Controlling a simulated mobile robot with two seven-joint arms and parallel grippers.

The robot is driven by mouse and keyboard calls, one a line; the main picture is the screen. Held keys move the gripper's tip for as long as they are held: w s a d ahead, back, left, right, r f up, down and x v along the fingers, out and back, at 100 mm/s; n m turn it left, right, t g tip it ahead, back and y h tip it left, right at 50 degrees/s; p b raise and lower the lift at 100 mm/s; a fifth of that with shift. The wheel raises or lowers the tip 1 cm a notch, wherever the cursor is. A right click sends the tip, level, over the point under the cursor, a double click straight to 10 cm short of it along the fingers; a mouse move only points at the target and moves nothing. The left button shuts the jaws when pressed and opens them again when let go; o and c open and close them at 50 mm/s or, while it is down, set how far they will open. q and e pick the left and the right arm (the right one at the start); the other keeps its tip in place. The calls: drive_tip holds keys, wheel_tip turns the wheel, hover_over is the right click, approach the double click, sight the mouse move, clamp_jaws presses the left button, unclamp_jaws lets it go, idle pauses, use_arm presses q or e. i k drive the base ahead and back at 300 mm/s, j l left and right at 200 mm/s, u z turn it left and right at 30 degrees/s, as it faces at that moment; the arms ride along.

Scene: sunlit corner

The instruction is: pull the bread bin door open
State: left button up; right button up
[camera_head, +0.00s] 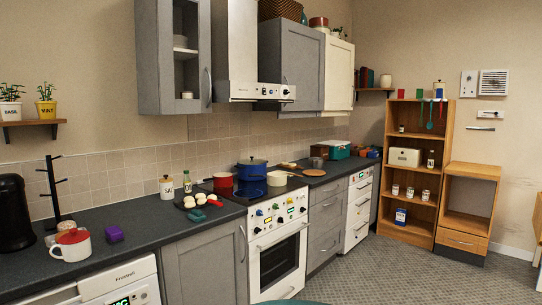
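A cream box (405,157) with dark marks on its front sits on a middle shelf of the wooden shelf unit (390,185) at the right. It looks like the bread bin, and its front appears shut. It is too small to make out a handle. A teal box (336,150) stands on the far end of the counter. Neither of my grippers shows in the head view.
The dark counter (130,225) with cabinets and a white oven (278,250) runs along the left wall. A blue pot (251,170) and a red pan (223,181) stand on it. Grey patterned floor (400,275) lies clear before the shelf unit. A low wooden cabinet (463,240) adjoins it.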

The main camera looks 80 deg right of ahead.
sight(401, 157)
drive_tip(key=z, duration=3.4)
drive_tip(key=i+z, duration=0.1)
drive_tip(key=i, duration=6.5)
drive_tip(key=i+z, duration=0.25)
drive_tip(key=i, duration=0.35)
drive_tip(key=i+j+z, duration=0.25)
drive_tip(key=i, duration=0.35)
